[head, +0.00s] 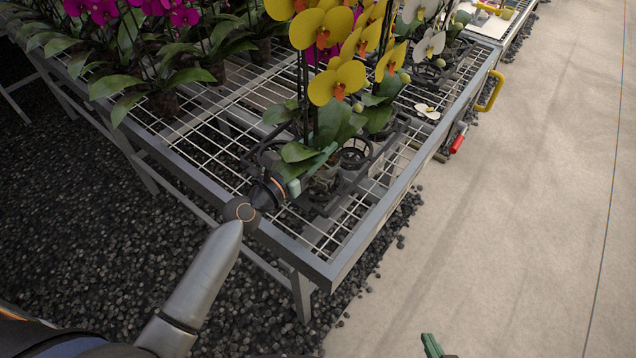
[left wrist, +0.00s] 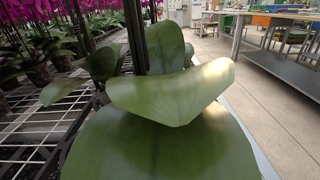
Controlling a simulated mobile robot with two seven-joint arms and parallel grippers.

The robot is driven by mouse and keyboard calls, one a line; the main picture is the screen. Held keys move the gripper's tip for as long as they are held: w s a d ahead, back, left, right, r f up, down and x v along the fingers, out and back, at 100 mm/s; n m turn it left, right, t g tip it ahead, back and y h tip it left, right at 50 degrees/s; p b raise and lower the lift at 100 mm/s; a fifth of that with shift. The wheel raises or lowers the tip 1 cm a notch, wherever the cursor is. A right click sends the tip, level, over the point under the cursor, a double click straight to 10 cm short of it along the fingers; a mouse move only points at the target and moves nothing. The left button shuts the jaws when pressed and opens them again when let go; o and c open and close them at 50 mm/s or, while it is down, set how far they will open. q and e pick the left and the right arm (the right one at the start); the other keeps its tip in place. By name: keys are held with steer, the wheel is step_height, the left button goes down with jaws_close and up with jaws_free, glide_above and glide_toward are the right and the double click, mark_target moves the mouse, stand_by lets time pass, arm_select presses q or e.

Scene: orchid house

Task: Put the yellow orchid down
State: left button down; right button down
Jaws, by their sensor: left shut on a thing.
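The yellow orchid (head: 337,83) has yellow blooms with orange centres, dark upright stems and broad green leaves. It is upright at the near end of the mesh bench, over a black carrier (head: 352,158) with round openings. My left gripper (head: 308,172) is shut on the orchid's pot, low under the leaves. I cannot tell whether the pot rests in the carrier or hangs just above it. In the left wrist view the orchid's leaves (left wrist: 170,95) fill the middle and hide the pot and fingers. A green fingertip of my right gripper (head: 432,345) shows at the bottom edge, away from the bench.
The mesh bench (head: 215,150) has a raised metal rim. Magenta orchids (head: 130,10) stand at its back left; white orchids (head: 430,42) stand behind the yellow one. A fallen white bloom (head: 427,111) lies on the mesh. A yellow handle (head: 490,92) and red-handled tool (head: 458,138) are at the right edge.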

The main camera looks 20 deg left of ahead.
arm_select(q)
steer(key=s+a+r+m+g+h, duration=0.4)
steer(key=s+r+m+g+h, duration=0.3)
steer(key=s+r, duration=0.7)
steer(key=w+d+f+n+t+y+p, duration=0.1)
steer(key=d+f+n+t+y+p, duration=0.3)
steer(key=d+n+t+y+p, duration=0.5)
steer(key=w+a+f, duration=0.1)
steer(key=w, duration=0.2)
steer(key=w+a+f+m+g+h+b, duration=0.1)
steer(key=w+f, duration=0.1)
steer(key=w+a+f+m+g+h, duration=0.1)
steer(key=w, duration=0.2)
steer(key=shift+w+a+f+b, duration=0.3)
steer(key=shift+w+f+b, duration=0.05)
steer(key=shift+b, duration=0.05)
steer(key=w+f+b, duration=0.2)
steer(key=w+a+f+b, duration=0.1)
steer(key=f+b, duration=0.1)
steer(key=b, duration=0.1)
steer(key=shift+w+f, duration=0.3)
steer(key=shift+w, duration=0.1)
